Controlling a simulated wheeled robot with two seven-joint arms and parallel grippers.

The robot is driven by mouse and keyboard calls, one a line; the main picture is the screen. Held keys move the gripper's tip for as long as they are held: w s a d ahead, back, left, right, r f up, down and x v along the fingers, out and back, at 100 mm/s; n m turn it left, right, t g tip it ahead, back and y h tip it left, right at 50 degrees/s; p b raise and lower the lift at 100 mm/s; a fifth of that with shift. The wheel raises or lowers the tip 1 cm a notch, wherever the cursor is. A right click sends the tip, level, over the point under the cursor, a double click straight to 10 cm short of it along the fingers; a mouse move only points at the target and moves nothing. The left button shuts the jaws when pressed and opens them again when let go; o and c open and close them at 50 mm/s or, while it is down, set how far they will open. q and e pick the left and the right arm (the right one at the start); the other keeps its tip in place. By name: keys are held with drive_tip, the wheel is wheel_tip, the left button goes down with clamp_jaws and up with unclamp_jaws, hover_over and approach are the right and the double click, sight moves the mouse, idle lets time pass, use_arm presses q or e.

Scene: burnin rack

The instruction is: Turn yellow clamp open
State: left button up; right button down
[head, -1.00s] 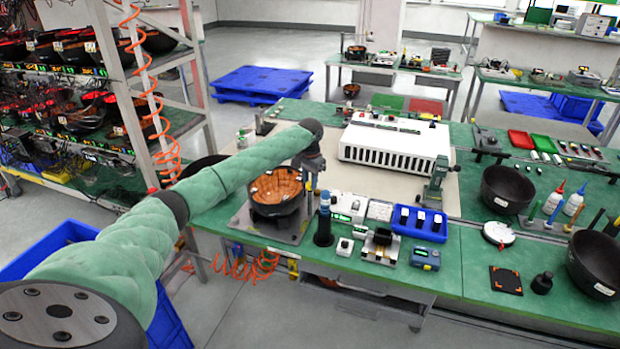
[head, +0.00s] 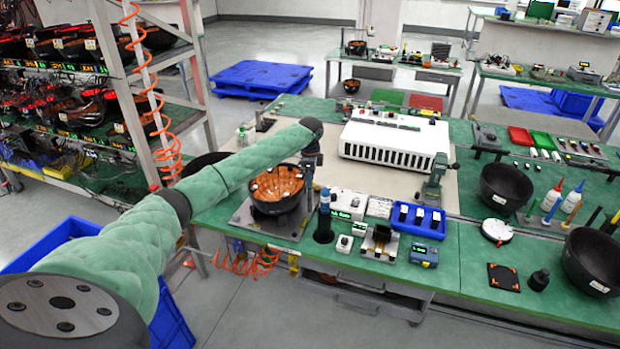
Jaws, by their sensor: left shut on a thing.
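The copper-lined black bowl (head: 277,190) sits in a fixture on a grey metal plate (head: 243,216) at the bench's front left. My left arm reaches across the bench from the left. My left gripper (head: 311,172) points down at the right edge of this fixture, right beside the bowl. It is shut on a small part there, which looks to be the yellow clamp. The clamp is mostly hidden by the gripper and too small to make out clearly. My right gripper is not in view.
A blue tray (head: 431,231) and small devices lie further right. A white slotted box (head: 394,140) stands behind. The rack (head: 165,75) with orange coiled hoses is at left. The beige mat (head: 340,180) has free room.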

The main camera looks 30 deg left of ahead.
use_arm(q)
drive_tip(key=shift+r+m, duration=0.1)
drive_tip(key=shift+m, duration=0.8)
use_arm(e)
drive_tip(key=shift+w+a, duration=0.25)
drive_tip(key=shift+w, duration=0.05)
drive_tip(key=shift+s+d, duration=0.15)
use_arm(q)
drive_tip(key=o, duration=1)
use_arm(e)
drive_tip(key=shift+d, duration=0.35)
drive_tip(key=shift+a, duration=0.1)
